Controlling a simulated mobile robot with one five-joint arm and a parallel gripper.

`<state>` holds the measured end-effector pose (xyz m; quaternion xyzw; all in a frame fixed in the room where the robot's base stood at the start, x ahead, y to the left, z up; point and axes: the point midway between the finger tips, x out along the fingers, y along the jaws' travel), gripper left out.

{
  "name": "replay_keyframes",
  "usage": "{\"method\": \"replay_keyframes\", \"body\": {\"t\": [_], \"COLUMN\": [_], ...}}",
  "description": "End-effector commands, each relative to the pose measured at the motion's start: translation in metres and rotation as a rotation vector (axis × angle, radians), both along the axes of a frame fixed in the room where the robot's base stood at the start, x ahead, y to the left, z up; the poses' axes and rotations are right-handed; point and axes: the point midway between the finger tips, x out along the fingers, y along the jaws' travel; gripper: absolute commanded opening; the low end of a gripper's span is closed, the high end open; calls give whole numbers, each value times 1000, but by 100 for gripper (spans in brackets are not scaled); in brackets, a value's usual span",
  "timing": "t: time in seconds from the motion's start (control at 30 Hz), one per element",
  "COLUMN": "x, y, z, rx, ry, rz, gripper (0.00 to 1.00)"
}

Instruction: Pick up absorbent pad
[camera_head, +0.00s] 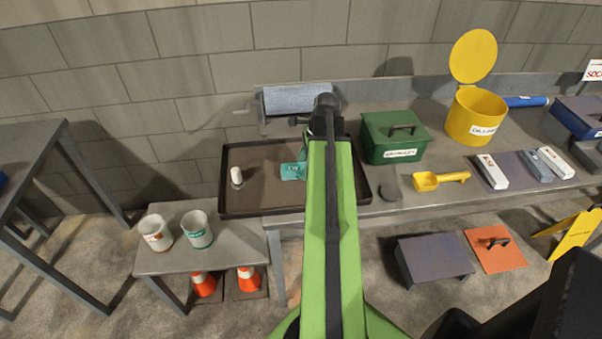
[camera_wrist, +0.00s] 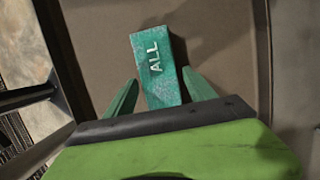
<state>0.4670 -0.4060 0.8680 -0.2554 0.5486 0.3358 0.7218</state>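A flat teal block marked "ALL" (camera_wrist: 157,62) lies on the brown tray floor in the wrist view; I take it for the absorbent pad. In the head view part of this teal block (camera_head: 292,172) shows just left of my arm. My gripper (camera_wrist: 160,76) has its two green fingers spread, one on each side of the block's near end. Narrow gaps appear between fingers and block. My arm hides most of the gripper in the head view. The dark-rimmed tray (camera_head: 232,213) stands on the grey bench.
A white cylinder (camera_head: 237,177) stands in the tray's left part. A grey-blue roll (camera_head: 290,99) is behind the tray. A green lidded box (camera_head: 395,138) and yellow bin (camera_head: 474,115) stand right. Two cups (camera_head: 197,229) sit on a lower table (camera_head: 165,260).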

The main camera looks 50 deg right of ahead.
Motion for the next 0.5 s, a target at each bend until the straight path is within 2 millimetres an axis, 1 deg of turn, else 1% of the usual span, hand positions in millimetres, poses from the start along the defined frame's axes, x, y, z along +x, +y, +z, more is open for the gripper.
{"method": "replay_keyframes", "body": {"t": [0.03,0.07,0.4,0.43,0.5], "x": [0,0,0,0,0], "y": [0,0,0,0,0], "z": [0,0,0,0,0], "rx": [0,0,0,0,0], "ry": [0,0,0,0,0], "rz": [0,0,-1,-1,-1], "gripper": [55,52,7,5,5]}}
